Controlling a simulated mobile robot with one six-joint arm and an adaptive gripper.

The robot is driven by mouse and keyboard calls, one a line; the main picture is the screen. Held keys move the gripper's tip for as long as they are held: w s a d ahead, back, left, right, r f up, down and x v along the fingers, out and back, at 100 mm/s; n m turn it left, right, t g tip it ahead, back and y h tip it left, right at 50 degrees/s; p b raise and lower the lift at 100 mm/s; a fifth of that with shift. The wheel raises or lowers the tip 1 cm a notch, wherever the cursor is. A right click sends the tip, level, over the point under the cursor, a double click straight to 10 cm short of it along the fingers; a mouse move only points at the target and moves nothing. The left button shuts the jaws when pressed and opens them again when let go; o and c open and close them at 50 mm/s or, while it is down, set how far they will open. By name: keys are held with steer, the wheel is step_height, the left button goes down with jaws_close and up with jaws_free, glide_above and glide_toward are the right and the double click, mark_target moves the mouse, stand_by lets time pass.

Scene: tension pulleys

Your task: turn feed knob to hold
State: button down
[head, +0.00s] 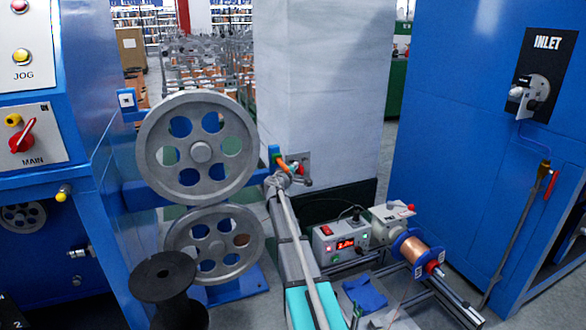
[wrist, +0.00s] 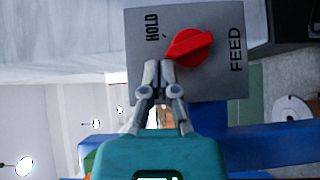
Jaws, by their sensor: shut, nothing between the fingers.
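The feed knob (wrist: 190,48) is red, on a grey plate (wrist: 215,82) lettered HOLD and FEED, which appears sideways in the wrist view. Its long grip slants from lower left to upper right, between the two words. I cannot tell which end points. My gripper (wrist: 158,66) is shut and empty, its fingertips at the knob's lower-left end, beside it rather than around it. I cannot tell whether they touch. In the head view my gripper (head: 279,180) is at the plate (head: 304,157) on the white pillar's foot side; the knob is mostly hidden there.
Two grey pulley wheels (head: 198,146) stand left of my arm. A power unit (head: 340,240) and a copper spool (head: 416,250) are to its right. A black spool (head: 165,276) stands at front left. A blue INLET cabinet (head: 460,120) rises at right.

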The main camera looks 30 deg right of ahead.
steer(key=v, duration=0.7)
steer(key=shift+s+a, duration=0.15)
stand_by(0.3)
